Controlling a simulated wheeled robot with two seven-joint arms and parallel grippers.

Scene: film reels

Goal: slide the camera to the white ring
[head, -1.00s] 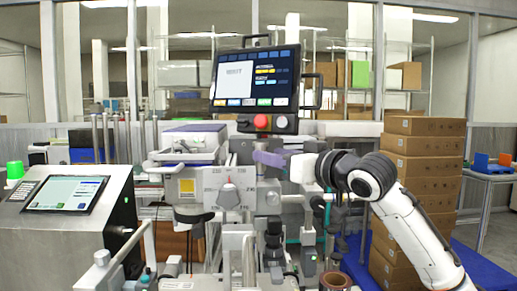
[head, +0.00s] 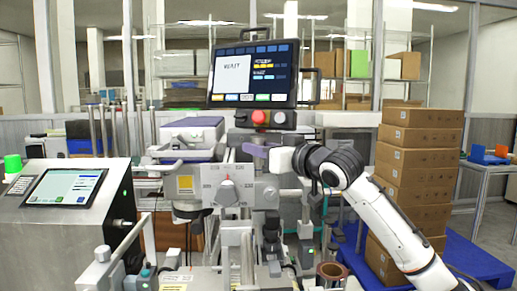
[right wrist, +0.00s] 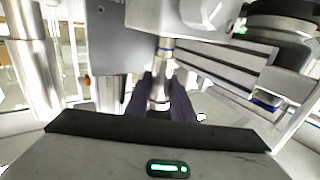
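The machine has a boxy unit (head: 193,137) with a grey-purple top, on the left behind a dial plate (head: 203,193). I cannot tell for sure that this unit is the camera. I cannot make out a white ring with certainty. My right gripper (head: 252,151), with purple fingers, is at the machine column just below the monitor. In the right wrist view its dark fingers (right wrist: 165,84) stand apart, one on each side of a metal post (right wrist: 166,50). Contact with the post cannot be made out. My left gripper is not in view.
A monitor (head: 254,72) with a red button stands above the column. A control console (head: 66,189) stands at the left. Stacked cardboard boxes (head: 420,150) stand on a blue pallet (head: 470,257) at the right. Rods and fittings crowd the machine front.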

